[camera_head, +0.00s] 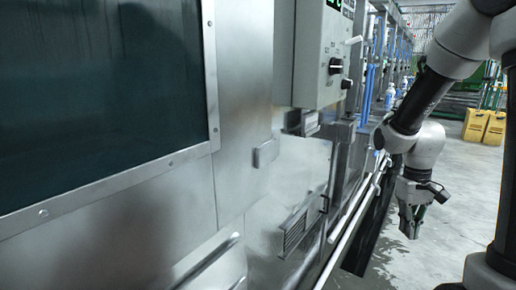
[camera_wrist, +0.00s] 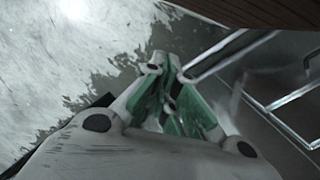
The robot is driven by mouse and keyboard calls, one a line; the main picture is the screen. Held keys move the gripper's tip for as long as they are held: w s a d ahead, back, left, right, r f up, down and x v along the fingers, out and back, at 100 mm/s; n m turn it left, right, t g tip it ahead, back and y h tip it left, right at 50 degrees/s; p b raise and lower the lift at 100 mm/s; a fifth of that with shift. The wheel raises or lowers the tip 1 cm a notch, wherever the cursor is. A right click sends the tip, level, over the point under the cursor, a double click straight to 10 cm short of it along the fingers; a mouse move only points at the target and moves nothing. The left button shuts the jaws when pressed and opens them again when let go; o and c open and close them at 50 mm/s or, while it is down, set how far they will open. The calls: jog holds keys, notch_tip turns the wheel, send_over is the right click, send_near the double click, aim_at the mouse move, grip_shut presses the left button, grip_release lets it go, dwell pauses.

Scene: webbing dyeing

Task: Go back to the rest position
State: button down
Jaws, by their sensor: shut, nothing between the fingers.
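My gripper (camera_head: 410,222) hangs at the end of my arm on the right of the head view, pointing down. It is shut and empty. In the wrist view my gripper (camera_wrist: 172,72) shows its green-padded fingers closed together, with floor and metal rails beyond the tips. In the head view it is to the right of the steel machine (camera_head: 190,215), apart from it.
A grey control box (camera_head: 316,60) with knobs is mounted on the machine. Metal rails (camera_head: 345,215) run along its foot. Yellow containers (camera_head: 484,127) stand at the back right. Bottles (camera_head: 390,96) stand along the machine row. The concrete floor (camera_head: 455,205) shows wet patches and looks open.

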jog(key=s+a+r+t, duration=0.3)
jog(key=s+r+t, duration=0.2)
jog(key=s+r, duration=0.8)
notch_tip(320, 180, up, 4)
jog(key=shift+a+r+t, duration=0.1)
jog(key=shift+a+t, duration=0.05)
jog(key=shift+t, duration=0.25)
